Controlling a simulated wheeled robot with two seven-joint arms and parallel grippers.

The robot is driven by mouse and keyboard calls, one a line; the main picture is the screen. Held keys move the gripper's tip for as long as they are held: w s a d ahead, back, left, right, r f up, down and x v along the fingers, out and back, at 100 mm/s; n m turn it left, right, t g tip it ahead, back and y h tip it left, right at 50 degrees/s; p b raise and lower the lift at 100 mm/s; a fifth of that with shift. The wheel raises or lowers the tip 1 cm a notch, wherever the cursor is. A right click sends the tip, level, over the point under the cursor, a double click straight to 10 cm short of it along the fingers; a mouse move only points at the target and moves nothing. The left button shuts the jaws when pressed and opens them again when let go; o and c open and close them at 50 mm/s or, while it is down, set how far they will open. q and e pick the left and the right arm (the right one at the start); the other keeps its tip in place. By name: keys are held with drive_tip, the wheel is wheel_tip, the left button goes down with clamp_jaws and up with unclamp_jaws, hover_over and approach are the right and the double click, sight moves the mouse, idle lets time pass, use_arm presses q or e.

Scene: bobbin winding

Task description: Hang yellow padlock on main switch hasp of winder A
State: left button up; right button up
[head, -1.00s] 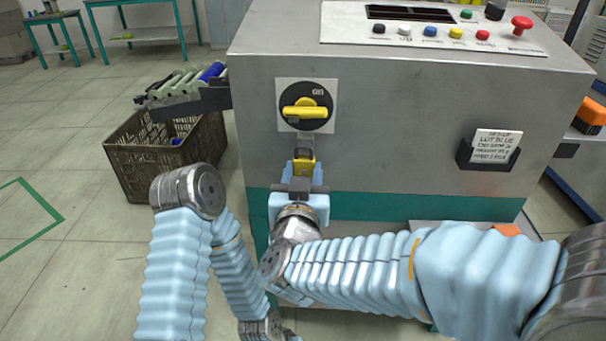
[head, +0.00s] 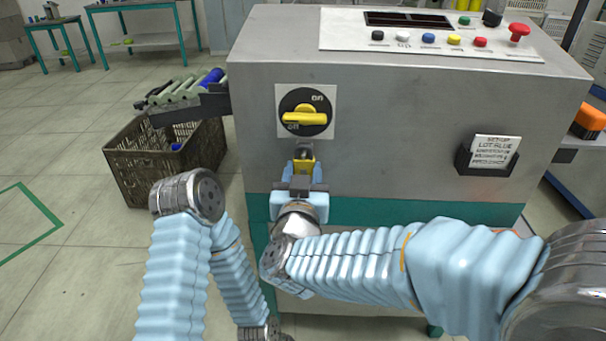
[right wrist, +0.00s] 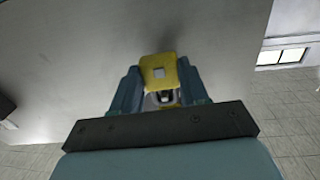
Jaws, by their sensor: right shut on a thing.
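The yellow padlock (head: 303,166) is upright between the fingertips of my right gripper (head: 302,172), just below the main switch (head: 305,112) on the front of the grey winder. The gripper is shut on it. The switch has a yellow handle on a black disc and a white plate. The dark shackle meets the small metal hasp (head: 305,147) under the plate; I cannot tell whether it passes through. In the right wrist view the padlock's yellow body (right wrist: 158,72) sits between the fingers, close to the grey panel. My left gripper is out of view; only its arm shows.
A row of buttons and a red emergency knob (head: 519,31) top the winder. A card holder (head: 487,156) sticks out at the right of its front. A brown crate (head: 140,179) stands on the floor at left, under a chute (head: 187,98) with bobbins.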

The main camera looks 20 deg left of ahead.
drive_tip(key=shift+f, duration=0.25)
drive_tip(key=shift+f+b, duration=0.25)
drive_tip(key=shift+b, duration=0.15)
idle(0.3)
drive_tip(key=o, duration=1.3)
drive_tip(key=shift+c, duration=0.2)
drive_tip(key=s+d+b, duration=0.1)
drive_tip(key=s+d, duration=0.1)
drive_tip(key=s, duration=1.1)
drive_tip(key=shift+s+d, duration=0.25)
drive_tip(key=shift+d, duration=0.1)
